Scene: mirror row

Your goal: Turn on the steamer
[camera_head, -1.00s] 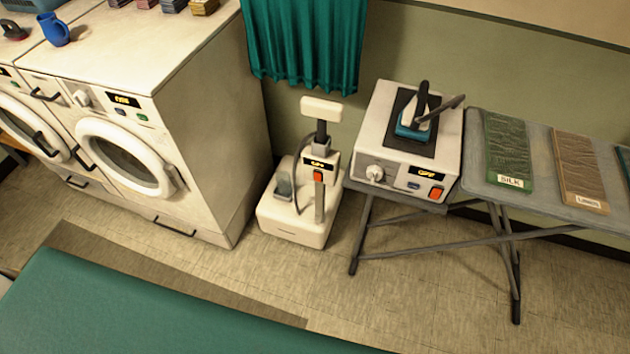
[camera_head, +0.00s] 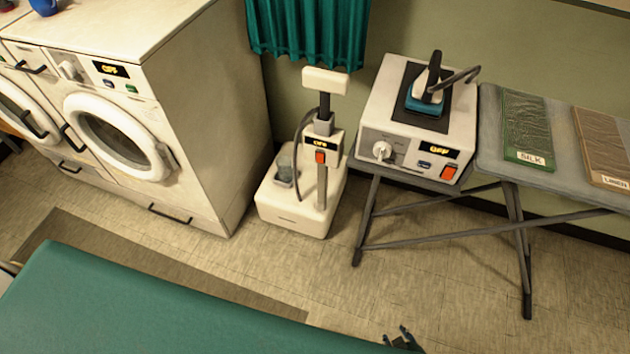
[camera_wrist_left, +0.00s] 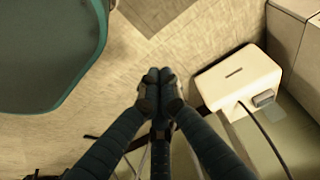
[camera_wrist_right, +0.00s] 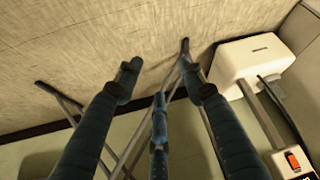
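The steamer (camera_head: 290,215) is a white floor unit with a pole, a hose and a pale head on top. It stands upright between the washer and the ironing board. Its small display (camera_head: 320,140) appears to read OFF, above a red switch (camera_head: 320,157). The right wrist view shows the steamer base (camera_wrist_right: 250,62) and red switch (camera_wrist_right: 293,160) at the right. My right gripper (camera_head: 403,341) is at the bottom edge; its fingers (camera_wrist_right: 158,72) are spread and empty, apart from the steamer. My left gripper (camera_wrist_left: 160,78) has its fingertips together, left of the steamer base (camera_wrist_left: 238,85).
A white iron station (camera_head: 375,118) with its own OFF display and red switch stands right of the steamer, on the ironing board (camera_head: 560,182). A washer (camera_head: 205,110) stands left. A green-topped surface (camera_head: 150,310) fills the front left. Floor (camera_head: 350,290) is clear between.

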